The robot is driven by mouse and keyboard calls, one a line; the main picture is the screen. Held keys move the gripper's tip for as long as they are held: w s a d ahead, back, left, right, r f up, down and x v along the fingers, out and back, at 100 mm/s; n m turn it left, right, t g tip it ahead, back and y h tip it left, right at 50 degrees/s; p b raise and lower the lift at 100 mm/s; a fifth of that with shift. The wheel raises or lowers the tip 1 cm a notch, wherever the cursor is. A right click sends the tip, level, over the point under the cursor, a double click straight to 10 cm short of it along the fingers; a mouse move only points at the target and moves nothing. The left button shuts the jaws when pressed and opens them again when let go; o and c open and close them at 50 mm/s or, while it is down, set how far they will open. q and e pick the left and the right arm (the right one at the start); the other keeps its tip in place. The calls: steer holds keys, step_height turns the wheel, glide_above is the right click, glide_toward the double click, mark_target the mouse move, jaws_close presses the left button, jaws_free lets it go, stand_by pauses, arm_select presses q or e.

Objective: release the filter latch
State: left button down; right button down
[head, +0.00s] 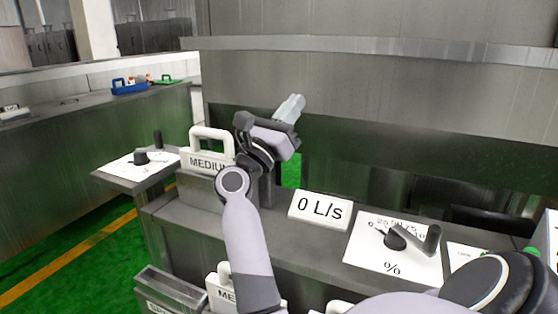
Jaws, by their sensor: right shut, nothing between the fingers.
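A white filter block marked "MEDIUM" (205,162), with a raised loop handle, is seated upright in the grey machine housing (190,189). Its right part is hidden behind my right arm. My right gripper (291,106) is shut and empty, to the right of the filter in the picture and pointing up and away. It appears apart from the filter. I cannot make out a filter latch for certain; my wrist covers the area just right of the filter. My left gripper is not in view.
A dial panel (131,165) with dark knobs stands left of the filter. Right of my arm are a "0 L/s" display (319,211) and a "%" dial panel (372,262) with a crank. More filters (222,291) stand at the bottom. Green floor (60,225) lies left.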

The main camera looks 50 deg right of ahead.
steer(key=s+d+f+m+g+y+b, duration=0.25)
steer(key=s+d+f+m+y, duration=0.2)
steer(key=m+y, duration=0.75)
arm_select(q)
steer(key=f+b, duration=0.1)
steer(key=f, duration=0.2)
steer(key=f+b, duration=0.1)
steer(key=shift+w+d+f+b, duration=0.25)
steer(key=shift+b, duration=0.1)
arm_select(e)
steer(key=w+a+m+t+y, duration=0.6)
steer(key=w+a+t+y, duration=0.1)
steer(key=t, duration=0.1)
steer(key=shift+w+a, duration=0.3)
steer(key=shift+a, duration=0.05)
steer(key=shift+f, duration=0.2)
